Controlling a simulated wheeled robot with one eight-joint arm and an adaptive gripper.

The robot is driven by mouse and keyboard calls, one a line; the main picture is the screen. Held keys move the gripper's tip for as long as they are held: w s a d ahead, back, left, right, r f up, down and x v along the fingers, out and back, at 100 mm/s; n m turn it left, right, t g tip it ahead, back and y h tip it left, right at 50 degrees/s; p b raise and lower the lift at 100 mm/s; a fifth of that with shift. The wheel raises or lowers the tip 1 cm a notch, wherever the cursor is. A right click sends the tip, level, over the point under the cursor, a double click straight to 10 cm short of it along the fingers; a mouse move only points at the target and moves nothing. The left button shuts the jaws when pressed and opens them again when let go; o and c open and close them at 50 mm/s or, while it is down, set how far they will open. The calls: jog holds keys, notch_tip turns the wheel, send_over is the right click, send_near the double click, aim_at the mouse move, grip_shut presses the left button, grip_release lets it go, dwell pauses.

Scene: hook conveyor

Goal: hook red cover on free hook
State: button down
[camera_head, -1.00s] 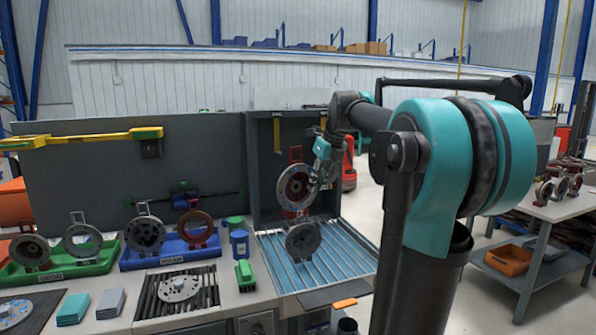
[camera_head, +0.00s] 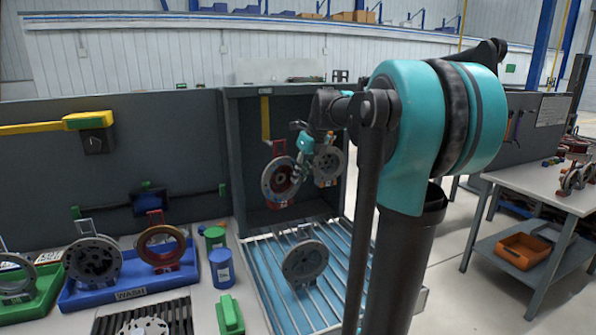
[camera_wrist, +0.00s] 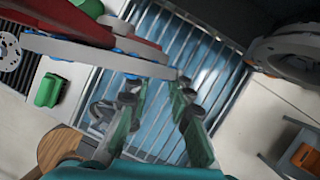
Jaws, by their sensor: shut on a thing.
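The red cover (camera_head: 281,179), a grey-faced ring with a red back and red top handle, is in front of the cabinet's left side, below and slightly right of the yellow hook (camera_head: 265,120). My gripper (camera_head: 296,172) is shut on its right edge. I cannot tell whether its handle touches the hook. In the wrist view the red cover (camera_wrist: 95,46) is edge-on at upper left, beside the green fingers (camera_wrist: 158,92). A grey cover (camera_head: 328,165) hangs on the right side of the cabinet; it also shows at upper right in the wrist view (camera_wrist: 292,52).
Another grey cover (camera_head: 305,262) stands on the slatted blue tray (camera_head: 262,272) below. The cabinet (camera_head: 237,165) has side walls. Left are a blue tray (camera_head: 130,293) with covers, a blue canister (camera_head: 222,268) and a green block (camera_head: 230,314). A table (camera_head: 538,192) stands right.

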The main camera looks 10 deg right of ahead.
jog(key=w+a+f, duration=0.2)
jog(key=w, duration=1)
jog(key=shift+a, duration=0.25)
dwell(1.5)
dwell(0.6)
jog(key=c, duration=1.3)
grip_release()
